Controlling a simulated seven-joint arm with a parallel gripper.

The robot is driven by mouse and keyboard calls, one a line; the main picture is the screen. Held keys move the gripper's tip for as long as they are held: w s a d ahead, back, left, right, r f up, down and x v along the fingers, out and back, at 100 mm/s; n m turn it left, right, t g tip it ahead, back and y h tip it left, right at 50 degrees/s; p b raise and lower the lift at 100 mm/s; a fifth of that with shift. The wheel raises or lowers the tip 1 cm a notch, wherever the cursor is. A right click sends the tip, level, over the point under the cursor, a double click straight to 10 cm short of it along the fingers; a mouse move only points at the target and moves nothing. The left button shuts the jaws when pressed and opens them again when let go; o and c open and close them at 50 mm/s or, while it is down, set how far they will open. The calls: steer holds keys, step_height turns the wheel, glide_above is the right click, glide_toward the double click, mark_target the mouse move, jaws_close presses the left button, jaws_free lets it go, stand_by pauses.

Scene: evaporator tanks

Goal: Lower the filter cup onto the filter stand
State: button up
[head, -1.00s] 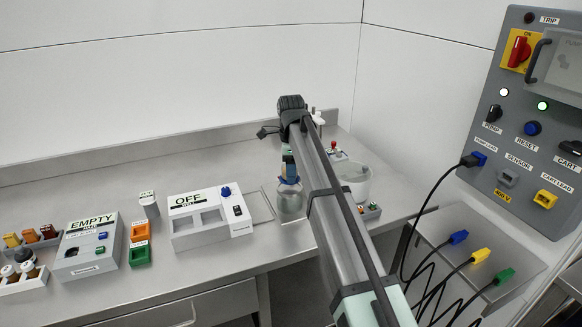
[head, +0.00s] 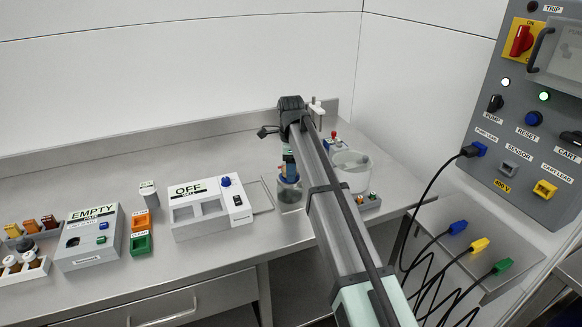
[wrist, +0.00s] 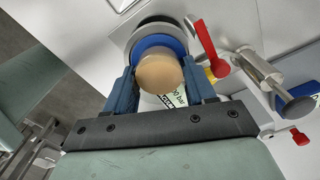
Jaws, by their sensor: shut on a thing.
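My gripper (wrist: 159,66) is shut on a round cup with a tan top (wrist: 158,75), which I take for the filter cup. One finger lies along each side of it. In the wrist view a blue ring (wrist: 160,44) and a wider grey rim (wrist: 143,28) show behind it. In the head view my gripper (head: 289,165) is over a clear vessel (head: 289,192) on the bench. The cup's underside is hidden, so I cannot tell whether it touches what is below. I cannot tell the filter stand apart from this vessel.
A red lever (wrist: 207,47) and a metal clamp with a dark knob (wrist: 298,108) are close on the right. A clear beaker (head: 354,172) stands right of my gripper. The white OFF box (head: 207,207) is to the left. The bench behind is clear.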

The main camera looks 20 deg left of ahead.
steer(key=o, duration=1.1)
steer(key=shift+o, duration=0.2)
step_height(320, 180, up, 14)
steer(key=shift+f, duration=0.1)
